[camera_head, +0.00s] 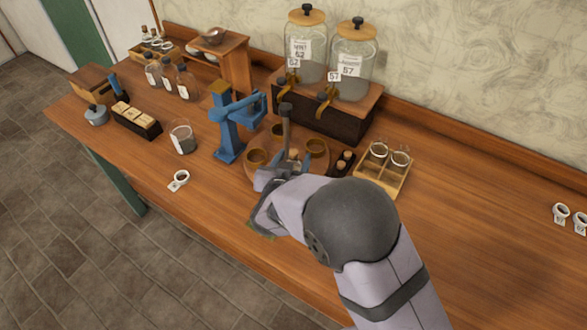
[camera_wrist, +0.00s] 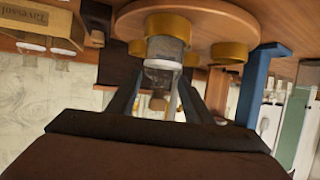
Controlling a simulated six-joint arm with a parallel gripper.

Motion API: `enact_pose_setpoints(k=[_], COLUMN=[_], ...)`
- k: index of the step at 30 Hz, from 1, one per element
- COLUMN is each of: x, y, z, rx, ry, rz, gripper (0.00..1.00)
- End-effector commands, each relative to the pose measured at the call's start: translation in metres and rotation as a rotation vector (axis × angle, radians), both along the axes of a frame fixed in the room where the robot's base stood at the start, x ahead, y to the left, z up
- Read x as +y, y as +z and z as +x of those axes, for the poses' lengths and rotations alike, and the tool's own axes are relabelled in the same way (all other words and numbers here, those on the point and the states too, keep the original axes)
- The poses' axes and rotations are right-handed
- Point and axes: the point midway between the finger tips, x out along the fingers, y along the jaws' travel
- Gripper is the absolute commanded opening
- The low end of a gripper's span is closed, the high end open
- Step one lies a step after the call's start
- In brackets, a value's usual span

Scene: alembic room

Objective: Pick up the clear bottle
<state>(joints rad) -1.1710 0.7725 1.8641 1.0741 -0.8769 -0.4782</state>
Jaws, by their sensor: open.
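The clear bottle (camera_wrist: 168,50) has a cork and a pale band at its shoulder. It shows upside down in the wrist view, by a brass ring of the round wooden stand (camera_wrist: 220,22). My gripper (camera_wrist: 160,88) is open, its two dark fingers on either side of the bottle's corked top, with small gaps seeming to show. In the head view my gripper (camera_head: 283,172) is over the near part of the stand (camera_head: 300,178), and my wrist hides most of the bottle there.
A blue press (camera_head: 228,135) stands left of the stand. Two large glass dispensers (camera_head: 352,65) are behind, on a dark wooden base.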

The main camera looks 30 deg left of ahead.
Motion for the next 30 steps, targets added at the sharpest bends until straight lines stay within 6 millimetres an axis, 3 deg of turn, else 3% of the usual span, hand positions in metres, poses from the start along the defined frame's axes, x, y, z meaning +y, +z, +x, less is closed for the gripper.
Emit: enact_pose_setpoints(k=[4,10,30], x=[-0.0001,-0.0003,-0.0031], y=[-0.0003,-0.0006,-0.0026], z=[-0.0001,-0.0004,-0.0016], rx=[0.000,0.001,0.011], ry=[0.000,0.000,-0.003], rz=[0.000,0.000,-0.009], gripper=[0.46,0.01,0.00])
